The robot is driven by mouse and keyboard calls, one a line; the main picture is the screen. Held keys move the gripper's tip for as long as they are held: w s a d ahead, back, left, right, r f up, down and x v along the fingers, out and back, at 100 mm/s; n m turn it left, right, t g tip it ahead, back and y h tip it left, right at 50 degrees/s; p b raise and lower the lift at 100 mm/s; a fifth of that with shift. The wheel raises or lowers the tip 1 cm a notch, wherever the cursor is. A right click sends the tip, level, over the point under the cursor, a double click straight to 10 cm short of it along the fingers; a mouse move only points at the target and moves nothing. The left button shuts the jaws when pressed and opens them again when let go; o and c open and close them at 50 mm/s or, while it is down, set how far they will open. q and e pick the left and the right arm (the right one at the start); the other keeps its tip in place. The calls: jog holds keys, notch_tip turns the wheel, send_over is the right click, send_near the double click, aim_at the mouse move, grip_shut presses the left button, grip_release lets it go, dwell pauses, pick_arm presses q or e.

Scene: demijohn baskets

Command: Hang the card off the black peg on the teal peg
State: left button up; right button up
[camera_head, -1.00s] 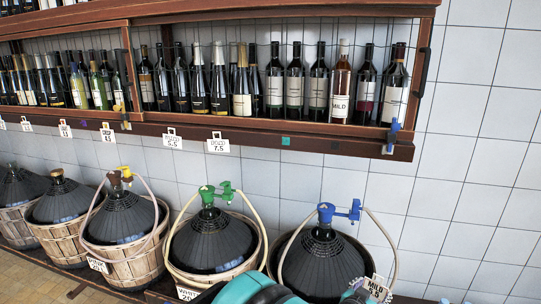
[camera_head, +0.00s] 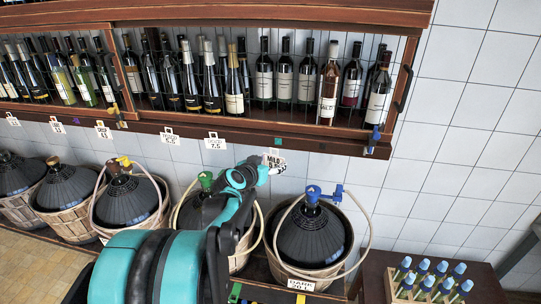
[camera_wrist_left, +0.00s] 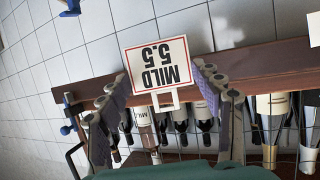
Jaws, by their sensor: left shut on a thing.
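The white card (camera_head: 276,160) reads MILD 5.5 and shows upside down in the left wrist view (camera_wrist_left: 157,64), its open loop toward the wrist. My left gripper (camera_head: 264,170) is shut on the card, holding it just below the shelf's front edge. The teal peg (camera_head: 278,142) is a small teal square on that edge, directly above the card in the head view. The card looks apart from it, though depth is hard to judge. I cannot pick out the black peg. My right gripper is not in view.
Other cards, such as the 7.5 card (camera_head: 215,142), hang left of mine. Demijohns in baskets (camera_head: 312,240) stand below. A tray of blue-topped bottles (camera_head: 432,280) is at lower right.

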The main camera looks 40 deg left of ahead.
aim_at(270, 156)
pick_arm(q)
jog(key=shift+w+a+f, duration=0.2)
jog(key=shift+w+a, duration=0.3)
jog(key=shift+w, duration=0.25)
jog(key=shift+w+a+f+b, duration=0.1)
jog(key=shift+w+a+b, duration=0.2)
jog(key=shift+w, duration=0.4)
jog(key=shift+w+a+b, duration=0.1)
jog(key=shift+w+a, duration=0.3)
jog(key=shift+w, duration=0.3)
jog(key=shift+w+a, duration=0.2)
jog(key=shift+w, duration=0.05)
jog(key=shift+w+b, duration=0.1)
jog(key=shift+b, duration=0.2)
jog(key=shift+w+a, duration=0.1)
jog(key=shift+w, duration=0.05)
jog(key=shift+w+a, duration=0.35)
jog(key=shift+w, duration=0.25)
